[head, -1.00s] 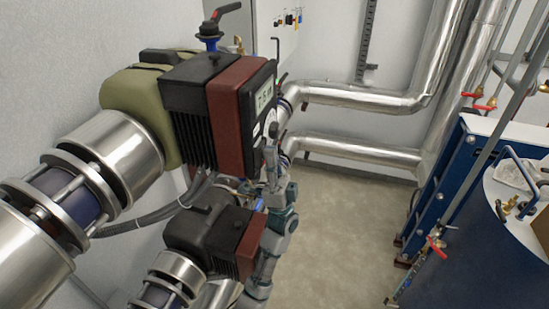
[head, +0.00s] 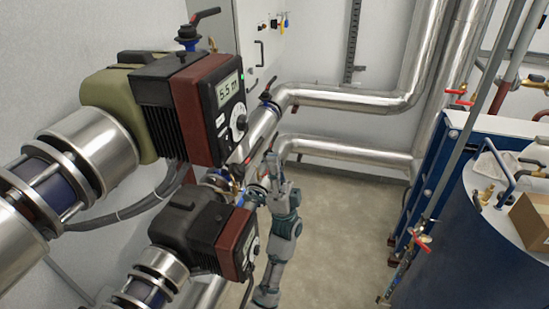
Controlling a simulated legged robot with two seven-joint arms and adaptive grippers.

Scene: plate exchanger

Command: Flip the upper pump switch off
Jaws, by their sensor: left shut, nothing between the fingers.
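The upper pump (head: 203,110) has a dark body with a red-brown front housing. A small green spot shows near the face's upper right edge. I cannot make out the switch or its position. My left gripper (head: 271,162) is shut and empty, below and right of the control face, apart from it in the picture. My right gripper is not in view.
The lower pump (head: 205,235) sits just below, left of my left arm. Silver pipes (head: 350,100) run behind along the wall. A blue tank (head: 490,235) with red-handled valves stands at the right. Open floor (head: 345,220) lies between.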

